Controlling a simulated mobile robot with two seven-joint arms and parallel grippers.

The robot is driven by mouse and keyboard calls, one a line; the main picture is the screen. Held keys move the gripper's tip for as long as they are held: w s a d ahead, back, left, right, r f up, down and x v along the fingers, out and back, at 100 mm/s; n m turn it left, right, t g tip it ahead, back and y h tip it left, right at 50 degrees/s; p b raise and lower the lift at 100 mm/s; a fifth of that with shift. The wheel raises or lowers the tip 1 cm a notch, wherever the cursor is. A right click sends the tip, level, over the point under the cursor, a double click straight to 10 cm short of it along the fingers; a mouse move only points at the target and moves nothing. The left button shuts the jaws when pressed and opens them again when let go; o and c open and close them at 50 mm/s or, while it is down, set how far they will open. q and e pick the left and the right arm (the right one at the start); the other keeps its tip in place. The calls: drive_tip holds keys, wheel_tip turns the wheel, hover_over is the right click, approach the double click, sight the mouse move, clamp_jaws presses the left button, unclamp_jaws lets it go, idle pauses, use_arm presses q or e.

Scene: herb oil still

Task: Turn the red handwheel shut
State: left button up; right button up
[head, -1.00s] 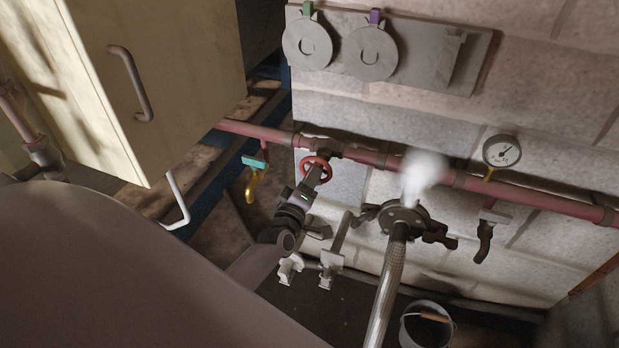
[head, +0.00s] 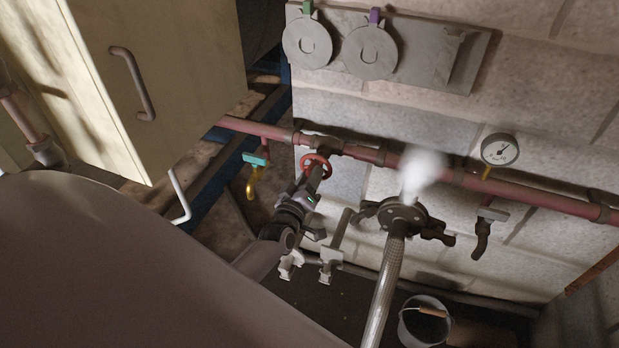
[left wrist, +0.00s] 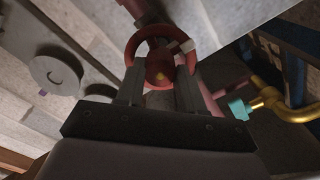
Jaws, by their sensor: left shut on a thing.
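The red handwheel (head: 317,156) sits on the pink pipe's valve, left of the middle in the head view. In the left wrist view the handwheel (left wrist: 155,66) shows close up, its ring in front of the valve, with a pale mark on the right of the rim. My left gripper (head: 316,178) reaches it from below, its fingers shut on the wheel. In the left wrist view the fingers of my left gripper (left wrist: 160,84) stand on both sides of the hub. Their exact contact is partly hidden. My right gripper is not in view.
A white steam plume (head: 422,170) rises by the dark flange (head: 403,214) with its braided hose (head: 384,290). The pink pipe (head: 540,193) runs along the wall with a gauge (head: 500,150). A teal-handled tap (head: 255,159) is left of the wheel. A bucket (head: 408,328) stands below.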

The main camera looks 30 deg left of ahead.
use_arm(q)
drive_tip(key=shift+f, duration=0.1)
drive_tip(key=o, duration=1)
drive_tip(key=shift+o, duration=0.2)
drive_tip(key=shift+s, duration=0.1)
drive_tip(key=v, duration=0.7)
drive_tip(key=shift+p, duration=0.4)
